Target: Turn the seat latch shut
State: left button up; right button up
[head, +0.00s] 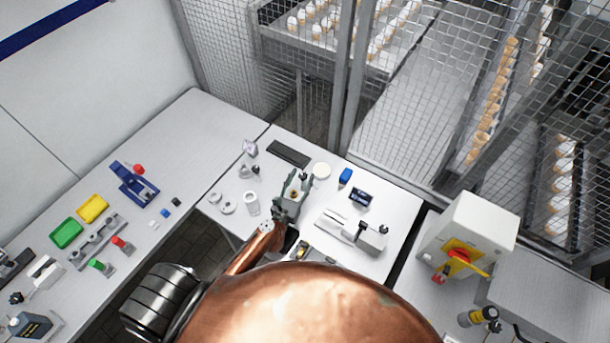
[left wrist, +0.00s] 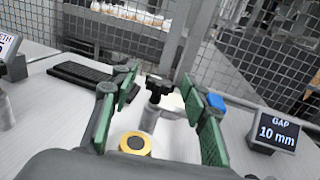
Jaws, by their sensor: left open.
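My left gripper (head: 291,192) is over the middle table in the head view, its green fingers spread apart. In the left wrist view the open fingers (left wrist: 161,92) have a black star-shaped knob (left wrist: 157,88) on a light grey post between them, seen ahead; I cannot tell whether they touch it. A yellow ring with a dark centre (left wrist: 135,144) is nearer the wrist, also between the fingers. Which of these parts is the seat latch I cannot tell. The gripper hides much of the fixture in the head view. My right gripper is not in view.
A blue block (head: 345,176) and a display (left wrist: 276,132) reading "GAP 10 mm" stand right of the gripper. A grey device (head: 352,231) is to the right, white rings (head: 222,203) to the left. Mesh fencing borders the back.

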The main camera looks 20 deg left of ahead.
pick_arm(q)
jog(key=shift+w, duration=0.75)
jog(key=shift+c, duration=0.7)
grip_shut()
